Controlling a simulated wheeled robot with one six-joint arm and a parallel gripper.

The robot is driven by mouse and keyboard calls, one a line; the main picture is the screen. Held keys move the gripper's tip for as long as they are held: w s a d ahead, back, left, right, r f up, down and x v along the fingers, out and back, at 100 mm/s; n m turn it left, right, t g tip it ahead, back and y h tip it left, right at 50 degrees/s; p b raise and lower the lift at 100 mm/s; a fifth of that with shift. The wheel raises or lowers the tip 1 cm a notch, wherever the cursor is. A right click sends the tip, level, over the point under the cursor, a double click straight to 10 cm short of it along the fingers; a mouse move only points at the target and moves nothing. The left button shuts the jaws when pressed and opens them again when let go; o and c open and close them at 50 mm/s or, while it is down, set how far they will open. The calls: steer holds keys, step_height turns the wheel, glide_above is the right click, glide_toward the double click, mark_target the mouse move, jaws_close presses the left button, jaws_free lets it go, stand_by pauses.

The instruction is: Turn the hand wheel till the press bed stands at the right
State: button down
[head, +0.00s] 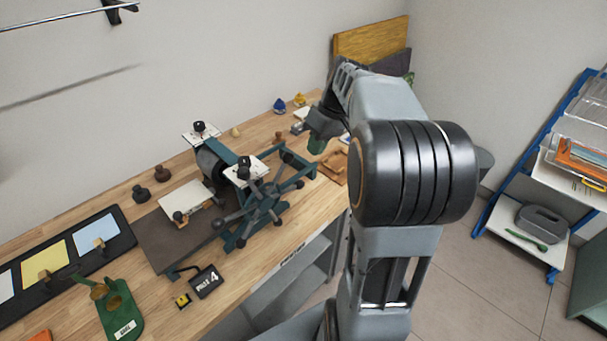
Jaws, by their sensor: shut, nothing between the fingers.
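The etching press (212,160) stands on the wooden bench. Its hand wheel (264,203), with several knobbed spokes, is on the near side. The press bed (160,243) is a dark flat plate that reaches out to the left of the roller. A pale sheet or plate (187,204) with a small brown knob lies on it. My gripper (318,135) is up and to the right of the wheel, apart from it, and points down. It is shut and empty. Its fingertips are small and hard to make out here.
A small sign (206,282) and a yellow block (182,300) lie before the bed. A black tray (62,262) with coloured sheets and a green stand (120,311) are at the left. A wooden frame (334,168) lies right of the press. A blue rack (560,180) stands far right.

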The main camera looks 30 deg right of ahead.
mark_target(301, 181)
steer(key=x, duration=0.9)
steer(key=shift+a+f+p, duration=0.1)
steer(key=shift+f+p, duration=0.15)
steer(key=shift+p, duration=0.1)
steer(key=shift+f, duration=0.15)
